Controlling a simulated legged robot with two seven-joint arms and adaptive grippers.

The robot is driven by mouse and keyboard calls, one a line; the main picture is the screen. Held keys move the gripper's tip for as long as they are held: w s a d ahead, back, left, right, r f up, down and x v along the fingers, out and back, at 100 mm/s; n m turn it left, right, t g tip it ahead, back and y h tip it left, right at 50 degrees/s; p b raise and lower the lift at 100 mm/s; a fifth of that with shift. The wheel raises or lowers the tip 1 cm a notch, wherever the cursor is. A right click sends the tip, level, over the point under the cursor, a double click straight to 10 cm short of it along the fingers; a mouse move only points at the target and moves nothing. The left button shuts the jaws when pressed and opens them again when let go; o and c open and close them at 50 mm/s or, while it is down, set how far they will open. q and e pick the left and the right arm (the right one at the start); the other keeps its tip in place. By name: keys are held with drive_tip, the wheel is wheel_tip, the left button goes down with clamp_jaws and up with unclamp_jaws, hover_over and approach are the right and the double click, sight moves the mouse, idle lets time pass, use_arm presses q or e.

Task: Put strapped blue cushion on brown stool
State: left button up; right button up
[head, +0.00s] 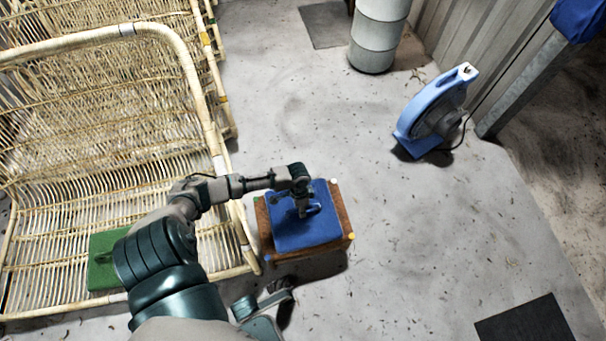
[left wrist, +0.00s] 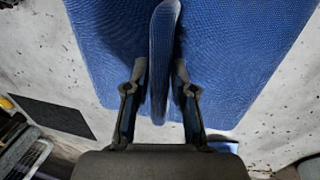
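The blue cushion (head: 292,233) lies flat over the top of the brown stool (head: 341,212), covering most of it; whether it bears on the stool or hovers just above cannot be told. My left gripper (head: 304,207) is above the cushion's middle. In the left wrist view, the left gripper's fingertips (left wrist: 161,72) close on both sides of the raised blue strap (left wrist: 163,35). The cushion (left wrist: 238,55) fills the upper part of that view and hides the stool top.
Rattan frames (head: 90,165) stand at left, close to the stool, with a green cushion (head: 103,262) there. A blue fan (head: 436,112) stands at right and a pale drum (head: 377,40) at the back. Dark mats lie on the floor. The floor right of the stool is open.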

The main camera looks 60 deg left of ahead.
use_arm(q)
drive_tip(key=shift+o, duration=0.5)
drive_tip(key=shift+d, duration=0.15)
drive_tip(key=shift+r, duration=0.15)
